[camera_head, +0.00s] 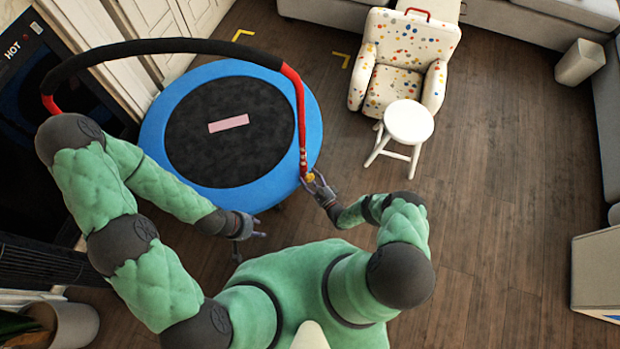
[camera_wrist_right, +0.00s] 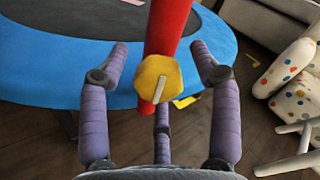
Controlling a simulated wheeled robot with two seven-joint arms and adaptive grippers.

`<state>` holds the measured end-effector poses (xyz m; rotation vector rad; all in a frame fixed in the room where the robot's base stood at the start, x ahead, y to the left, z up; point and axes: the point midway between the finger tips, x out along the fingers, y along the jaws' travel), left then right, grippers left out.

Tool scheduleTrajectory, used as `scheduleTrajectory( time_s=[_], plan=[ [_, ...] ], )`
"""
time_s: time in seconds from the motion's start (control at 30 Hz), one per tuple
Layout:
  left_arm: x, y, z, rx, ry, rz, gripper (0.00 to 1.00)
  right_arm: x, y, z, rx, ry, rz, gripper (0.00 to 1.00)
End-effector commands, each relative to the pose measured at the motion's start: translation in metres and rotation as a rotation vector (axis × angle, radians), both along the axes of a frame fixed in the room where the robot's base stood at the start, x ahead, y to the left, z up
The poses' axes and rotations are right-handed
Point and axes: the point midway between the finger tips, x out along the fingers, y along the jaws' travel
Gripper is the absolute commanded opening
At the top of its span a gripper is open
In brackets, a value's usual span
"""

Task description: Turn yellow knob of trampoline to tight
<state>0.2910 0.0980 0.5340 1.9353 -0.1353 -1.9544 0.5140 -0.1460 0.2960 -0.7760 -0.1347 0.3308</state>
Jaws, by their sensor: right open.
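The trampoline has a blue rim (camera_head: 240,201) and a black mat (camera_head: 200,150) with a pink strip on it. Its handlebar is a black arch with red legs (camera_head: 299,110). The yellow knob (camera_head: 310,177) sits low on the right red leg. In the right wrist view the knob (camera_wrist_right: 157,78) is a yellow hexagon in front of the red leg. My right gripper (camera_head: 316,182) is open at the knob, with fingers on both sides of it and apart from it in the wrist view. My left gripper (camera_head: 262,229) is below the trampoline's rim, its fingers spread and empty.
A white stool (camera_head: 409,121) and a spotted armchair (camera_head: 405,65) stand right of the trampoline. A white bin (camera_head: 580,62) is at the far right. A dark cabinet with "HOT" lettering (camera_head: 30,80) is at the left. The wooden floor (camera_head: 500,180) at right is clear.

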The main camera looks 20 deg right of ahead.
Motion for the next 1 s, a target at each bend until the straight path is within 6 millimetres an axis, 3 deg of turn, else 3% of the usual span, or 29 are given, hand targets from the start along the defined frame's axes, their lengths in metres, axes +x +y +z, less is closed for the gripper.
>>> scheduleTrajectory(
  time_s=[0.27, 0.47, 1.0],
  plan=[
    [0.0000, 0.0001, 0.0000, 0.000, 0.000, 0.000, 0.40, 0.0013, 0.0002, 0.0006, 0.000, -0.001, 0.001, 0.63],
    [0.0001, 0.0001, 0.0000, 0.000, 0.000, 0.000, 0.40, 0.0013, 0.0003, 0.0008, 0.001, -0.002, 0.001, 0.07],
    [0.0000, 0.0001, 0.0002, 0.000, 0.000, 0.000, 0.40, 0.0021, 0.0005, 0.0030, 0.113, 0.033, 0.005, 0.06]
  ],
)
